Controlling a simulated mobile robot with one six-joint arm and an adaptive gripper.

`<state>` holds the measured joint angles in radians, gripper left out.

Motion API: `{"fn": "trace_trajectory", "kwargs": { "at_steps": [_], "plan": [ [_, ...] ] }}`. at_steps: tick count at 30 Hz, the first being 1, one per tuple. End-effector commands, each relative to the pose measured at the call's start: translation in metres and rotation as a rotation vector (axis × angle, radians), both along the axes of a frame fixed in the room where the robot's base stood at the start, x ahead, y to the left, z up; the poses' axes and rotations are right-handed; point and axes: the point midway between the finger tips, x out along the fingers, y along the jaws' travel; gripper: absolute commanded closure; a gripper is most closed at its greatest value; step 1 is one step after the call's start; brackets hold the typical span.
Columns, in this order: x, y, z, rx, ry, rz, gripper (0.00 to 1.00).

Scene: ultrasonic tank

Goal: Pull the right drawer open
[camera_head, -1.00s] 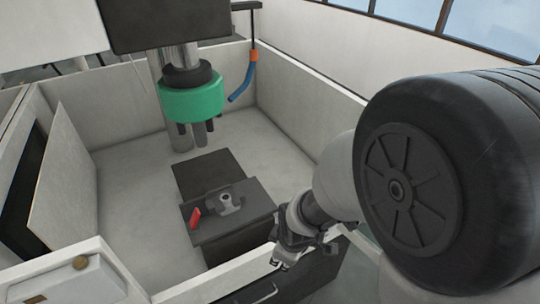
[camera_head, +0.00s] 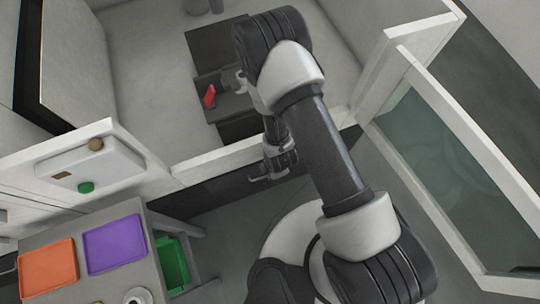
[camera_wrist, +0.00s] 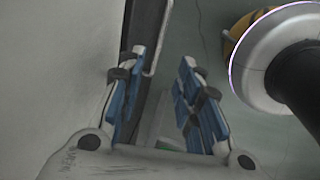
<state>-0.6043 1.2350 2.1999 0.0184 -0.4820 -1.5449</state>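A long dark front panel, which looks like the drawer front (camera_head: 215,196), runs below the white front wall of the tank. It looks closed, flush under the wall. My gripper (camera_head: 264,172) hangs close to this panel in the head view. In the wrist view my gripper (camera_wrist: 163,88) is open, its two blue-padded fingers apart. A thin pale bar (camera_wrist: 158,42), probably the drawer handle, runs along a dark strip and reaches between the fingertips, nearer the left one. I see no grip on it. My arm hides part of the panel, and the handle is unclear in the head view.
A side table with an orange tray (camera_head: 47,265) and a purple tray (camera_head: 114,243) stands at the lower left, beside a green bin (camera_head: 172,264). A white control box (camera_head: 92,165) is on the tank's left. An open glass-paned door (camera_head: 440,165) stands to the right.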

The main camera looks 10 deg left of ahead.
Motion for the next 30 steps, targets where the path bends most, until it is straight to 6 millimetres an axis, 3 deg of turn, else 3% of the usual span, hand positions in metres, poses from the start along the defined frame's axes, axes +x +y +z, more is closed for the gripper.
{"fn": "trace_trajectory", "kwargs": {
  "at_steps": [3,15,21,30],
  "plan": [
    [0.004,0.002,-0.031,-0.001,0.002,-0.002,0.68],
    [0.018,0.01,-0.112,0.0,0.001,-0.003,0.68],
    [0.022,0.013,-0.134,0.0,0.001,-0.003,0.68],
    [0.023,0.014,-0.138,0.0,0.001,-0.003,0.68]
  ]
}}
